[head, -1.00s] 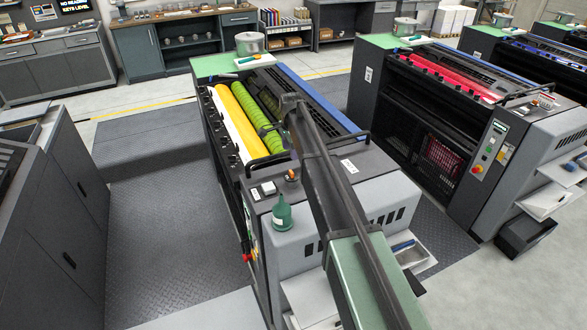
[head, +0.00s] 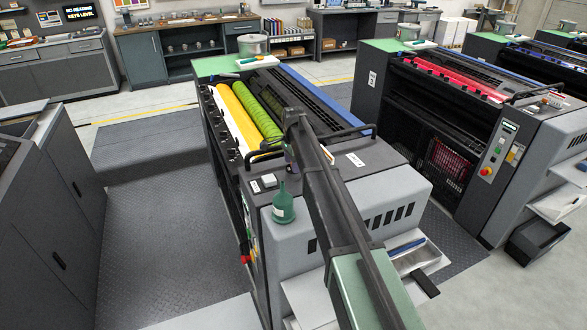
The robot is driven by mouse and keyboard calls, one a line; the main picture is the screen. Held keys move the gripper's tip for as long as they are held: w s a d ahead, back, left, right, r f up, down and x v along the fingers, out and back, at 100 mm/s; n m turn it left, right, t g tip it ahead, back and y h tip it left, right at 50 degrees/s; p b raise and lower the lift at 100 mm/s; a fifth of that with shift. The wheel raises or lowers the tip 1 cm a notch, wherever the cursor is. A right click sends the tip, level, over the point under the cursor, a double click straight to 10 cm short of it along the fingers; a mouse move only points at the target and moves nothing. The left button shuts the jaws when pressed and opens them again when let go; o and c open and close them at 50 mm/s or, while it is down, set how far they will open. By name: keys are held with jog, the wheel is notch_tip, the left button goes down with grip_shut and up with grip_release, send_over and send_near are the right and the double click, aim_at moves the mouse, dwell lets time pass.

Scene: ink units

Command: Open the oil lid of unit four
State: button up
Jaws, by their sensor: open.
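The nearest ink unit (head: 398,191) stands in the middle, with a white-to-yellow roller and a green roller (head: 250,102). I cannot read a unit number on it. My gripper (head: 291,166) hangs below the elbow of my arm, low over the near end of the unit's top. It is small and dark here, open, and partly hidden by my arm. The oil lid cannot be made out; the spot around my gripper is covered by it and my arm.
A second unit (head: 500,160) with a red roller stands to the right. Open dark floor (head: 160,230) lies to the left.

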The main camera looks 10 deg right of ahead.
jog(key=c, duration=0.9)
jog(key=shift+n, duration=0.3)
jog(key=n, duration=0.2)
jog(key=d+n, duration=0.1)
jog(key=n, duration=0.1)
jog(key=shift+w, duration=0.25)
jog(key=n, duration=0.3)
jog(key=w+d+n, duration=0.1)
jog(key=n, duration=0.1)
jog(key=shift+n, duration=0.3)
jog(key=n, duration=0.1)
jog(key=w+n, duration=0.1)
jog(key=n, duration=0.3)
jog(key=shift+w+d, duration=0.2)
jog(key=shift+w, duration=0.05)
jog(key=n, duration=0.2)
jog(key=w+n, duration=0.1)
jog(key=n, duration=0.2)
jog(key=shift+a, duration=0.15)
jog(key=shift+w, duration=0.1)
